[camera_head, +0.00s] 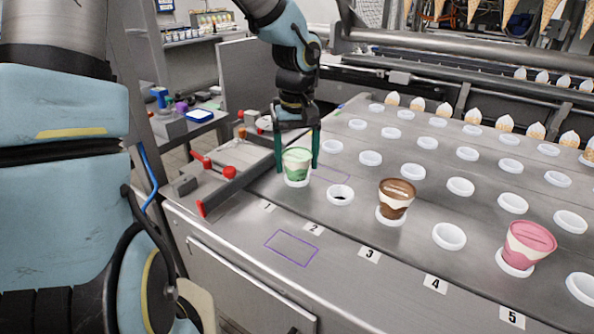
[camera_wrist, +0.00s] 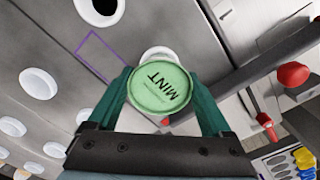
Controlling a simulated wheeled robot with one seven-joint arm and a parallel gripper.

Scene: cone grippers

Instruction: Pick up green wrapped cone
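The green wrapped cone (camera_head: 297,165) stands upright in a white ring holder (camera_head: 297,182) at the front left of the metal deck, near label 1. Its pale green lid, marked MINT, faces up in the wrist view (camera_wrist: 160,90). My gripper (camera_head: 297,165) points down over it, one dark green finger on each side. The fingers are apart and reach below the lid's level; in the wrist view my gripper (camera_wrist: 160,72) flanks the lid closely. I see no clear squeeze on the cone. Its lower part is hidden in the holder.
A brown cone (camera_head: 396,200) and a pink cone (camera_head: 528,245) stand in holders to the right. An empty holder (camera_head: 340,195) lies between the green and brown cones. Red-knobbed clamps (camera_head: 228,172) are close on the left. Several empty rings fill the deck behind.

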